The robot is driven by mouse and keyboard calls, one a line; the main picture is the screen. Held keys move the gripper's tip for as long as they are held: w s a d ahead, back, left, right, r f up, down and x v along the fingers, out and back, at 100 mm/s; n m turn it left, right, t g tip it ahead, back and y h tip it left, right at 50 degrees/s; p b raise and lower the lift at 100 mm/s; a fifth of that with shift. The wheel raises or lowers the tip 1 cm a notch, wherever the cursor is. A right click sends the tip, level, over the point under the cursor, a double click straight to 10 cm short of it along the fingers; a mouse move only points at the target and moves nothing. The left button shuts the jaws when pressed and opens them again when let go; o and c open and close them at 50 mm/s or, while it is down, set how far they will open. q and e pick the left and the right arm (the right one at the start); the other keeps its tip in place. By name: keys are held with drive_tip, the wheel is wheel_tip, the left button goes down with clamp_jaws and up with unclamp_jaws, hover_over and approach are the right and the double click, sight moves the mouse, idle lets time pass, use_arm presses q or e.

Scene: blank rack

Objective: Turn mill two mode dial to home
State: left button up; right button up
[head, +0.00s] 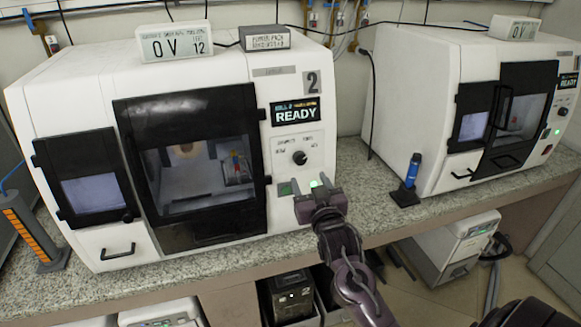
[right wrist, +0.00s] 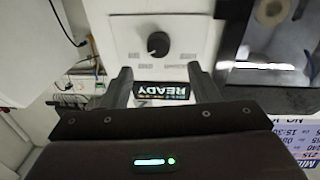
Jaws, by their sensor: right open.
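The mode dial (head: 299,157) is a round black knob on the white front panel of mill two (head: 75,85), the machine marked 2. It also shows in the right wrist view (right wrist: 158,43), where the picture is upside down. The dial has a small light pointer mark; the labels around it are too small to read. My right gripper (head: 314,188) is open and empty, just below the dial in the head view. In the right wrist view its two fingers (right wrist: 161,78) stand apart, and the dial lies beyond them, untouched. My left gripper is not in view.
A READY display (head: 296,114) sits above the dial. The dark mill door (head: 190,100) is left of it. A blue tool in a black stand (head: 406,195) and a second mill (head: 425,115) stand to the right.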

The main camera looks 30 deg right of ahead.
sight(301, 161)
drive_tip(key=p+x, duration=0.2)
drive_tip(key=x, duration=0.5)
drive_tip(key=shift+w+d, duration=0.1)
drive_tip(key=shift+d, duration=0.05)
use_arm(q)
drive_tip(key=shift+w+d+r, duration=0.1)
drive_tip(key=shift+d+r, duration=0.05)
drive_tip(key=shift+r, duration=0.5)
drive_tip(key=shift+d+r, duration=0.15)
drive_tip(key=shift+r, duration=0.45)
use_arm(e)
drive_tip(key=shift+w+d+f, duration=0.1)
drive_tip(key=shift+w+d, duration=0.05)
drive_tip(key=shift+w, duration=0.3)
drive_tip(key=c, duration=1)
